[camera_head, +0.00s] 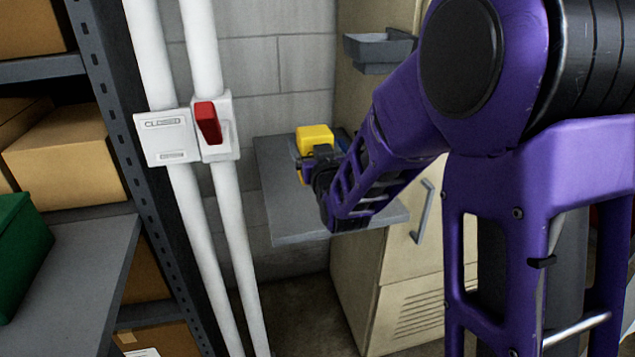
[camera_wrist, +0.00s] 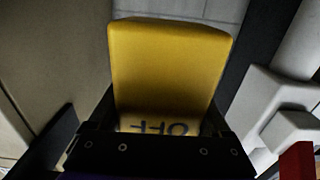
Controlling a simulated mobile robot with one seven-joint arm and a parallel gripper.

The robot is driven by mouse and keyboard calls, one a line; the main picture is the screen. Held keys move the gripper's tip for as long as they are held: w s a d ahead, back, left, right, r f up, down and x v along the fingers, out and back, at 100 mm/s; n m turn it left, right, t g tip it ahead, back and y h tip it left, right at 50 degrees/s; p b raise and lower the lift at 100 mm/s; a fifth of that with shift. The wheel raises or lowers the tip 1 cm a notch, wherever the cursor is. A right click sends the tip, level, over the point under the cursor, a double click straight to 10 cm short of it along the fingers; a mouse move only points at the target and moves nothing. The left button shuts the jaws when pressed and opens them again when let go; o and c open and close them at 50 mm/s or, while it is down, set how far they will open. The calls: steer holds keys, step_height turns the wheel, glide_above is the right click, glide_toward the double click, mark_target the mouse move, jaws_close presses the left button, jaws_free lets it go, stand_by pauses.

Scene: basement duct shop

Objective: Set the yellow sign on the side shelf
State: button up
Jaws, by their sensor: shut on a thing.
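The yellow sign (camera_head: 315,137) is at my gripper (camera_head: 307,170) over the grey side shelf (camera_head: 280,205). In the wrist view the yellow sign (camera_wrist: 168,65) stands between the jaws of my gripper (camera_wrist: 165,135), which are shut on it. Dark letters reading "OFF" show upside down near its lower edge. My gripper and arm hide part of the shelf and the lower part of the sign. I cannot tell whether the sign touches the shelf.
A beige cabinet (camera_head: 375,265) with a small grey bin (camera_head: 380,50) stands beside the shelf. White pipes with a switch box (camera_head: 167,137) and red lever (camera_head: 208,122) rise left of it. A rack with cardboard boxes (camera_head: 68,158) and a green box (camera_head: 20,250) is further left. The shelf's front left is bare.

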step_height(320, 180, down, 9)
steer(key=shift+r+b, duration=0.15)
steer(key=shift+b, duration=0.4)
steer(key=shift+f, duration=0.2)
steer(key=o, duration=1.3)
steer(key=shift+c, duration=0.2)
steer(key=shift+r, duration=0.15)
